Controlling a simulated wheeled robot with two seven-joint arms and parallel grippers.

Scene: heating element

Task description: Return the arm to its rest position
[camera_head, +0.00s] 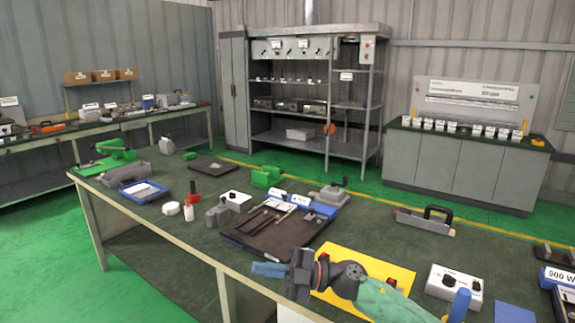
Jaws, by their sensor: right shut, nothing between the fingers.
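My right gripper (268,270) shows at the lower middle, its blue fingers shut with nothing between them and pointing left. Its arm comes in from the lower right. The gripper is over the front part of the workbench (350,215), just in front of a dark tray (262,236) that holds thin rods. A yellow sheet (385,268) lies partly hidden behind and beneath my wrist. I cannot tell how high the gripper is above the bench. My left gripper is not in view.
A white box with knobs (452,287) stands right of my arm. A grey case with a black handle (424,220) lies further back. The bench's front edge runs close to the gripper.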

